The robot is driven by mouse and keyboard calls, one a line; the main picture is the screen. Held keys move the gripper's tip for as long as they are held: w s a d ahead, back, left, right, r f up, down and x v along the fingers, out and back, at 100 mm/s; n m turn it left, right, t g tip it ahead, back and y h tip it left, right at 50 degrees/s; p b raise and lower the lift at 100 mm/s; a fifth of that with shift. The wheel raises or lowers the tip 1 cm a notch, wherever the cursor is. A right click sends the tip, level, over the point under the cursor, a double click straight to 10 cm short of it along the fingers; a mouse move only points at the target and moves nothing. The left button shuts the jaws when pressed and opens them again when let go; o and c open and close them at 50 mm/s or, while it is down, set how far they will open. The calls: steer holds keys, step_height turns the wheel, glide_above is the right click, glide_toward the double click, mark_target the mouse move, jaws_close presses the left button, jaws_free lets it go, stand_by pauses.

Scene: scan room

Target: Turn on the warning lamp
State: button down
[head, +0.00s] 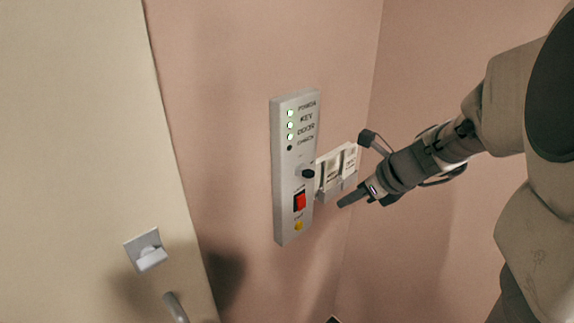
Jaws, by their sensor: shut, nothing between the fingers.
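A grey control panel (281,190) is fixed to the pink wall. Near its top is a column of small indicator lights (290,125); the upper three are lit and the lowest is dark. Below them is a black knob or key switch (308,173), then a red rocker switch (300,201) and a small yellow button (298,225). The small labels are mostly too blurred to read. No warning lamp can be made out for certain. My gripper (341,205) is shut and empty, to the right of the red switch, pointing left towards the panel. I see no contact with the panel.
A small wall holder with white cards or plates (337,169) is just right of the panel, close to my gripper. A cream door (80,150) with a lock plate (146,250) and handle (175,307) is at left. A wall corner lies behind my arm.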

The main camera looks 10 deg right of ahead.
mark_target(301, 202)
steer(key=shift+f, duration=0.1)
steer(key=w+a+r+x, duration=0.1)
steer(key=x, duration=1.1)
steer(key=shift+w+a, duration=0.35)
steer(key=shift+w, duration=0.25)
steer(key=shift+r, duration=0.1)
